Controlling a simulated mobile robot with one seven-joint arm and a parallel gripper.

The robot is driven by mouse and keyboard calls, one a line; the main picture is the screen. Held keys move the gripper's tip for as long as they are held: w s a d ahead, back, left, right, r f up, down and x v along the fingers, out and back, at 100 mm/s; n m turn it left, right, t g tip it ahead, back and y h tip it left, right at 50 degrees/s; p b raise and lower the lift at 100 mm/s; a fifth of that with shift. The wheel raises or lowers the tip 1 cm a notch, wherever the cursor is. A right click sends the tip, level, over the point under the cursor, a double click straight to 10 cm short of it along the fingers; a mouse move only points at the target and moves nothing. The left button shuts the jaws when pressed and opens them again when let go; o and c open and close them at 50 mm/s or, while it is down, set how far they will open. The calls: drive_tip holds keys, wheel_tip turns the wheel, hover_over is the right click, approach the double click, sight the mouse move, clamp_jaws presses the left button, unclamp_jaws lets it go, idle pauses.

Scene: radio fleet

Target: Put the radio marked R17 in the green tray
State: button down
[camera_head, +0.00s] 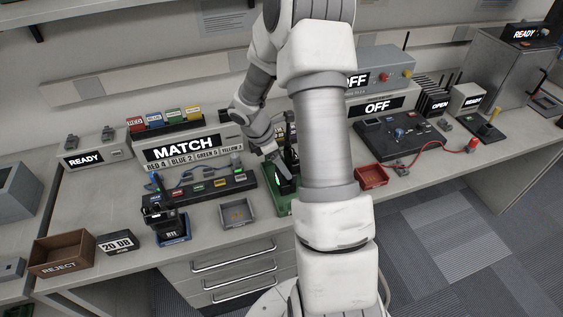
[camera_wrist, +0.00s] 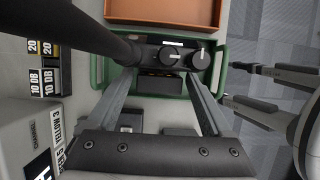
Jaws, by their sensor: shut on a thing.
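My gripper (camera_head: 277,160) is shut on a black radio (camera_head: 285,183) with a green-lit display, held upright at the green tray (camera_head: 283,208). In the wrist view the fingers (camera_wrist: 161,76) lie on either side of the radio's body, and its top (camera_wrist: 182,58) shows two knobs and a thick antenna. The green tray's rim (camera_wrist: 222,62) shows around the radio. I cannot tell if the radio touches the tray floor. Its marking is not legible. Another black radio (camera_head: 158,207) stands in a blue tray (camera_head: 173,238); its label is hard to read.
An empty grey tray (camera_head: 237,214) is left of the green tray and a red tray (camera_head: 371,176) right of it. Behind stand a charger strip (camera_head: 205,187) and the MATCH display box (camera_head: 190,149). A brown REJECT bin (camera_head: 62,254) is at the front left.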

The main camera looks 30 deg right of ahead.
unclamp_jaws()
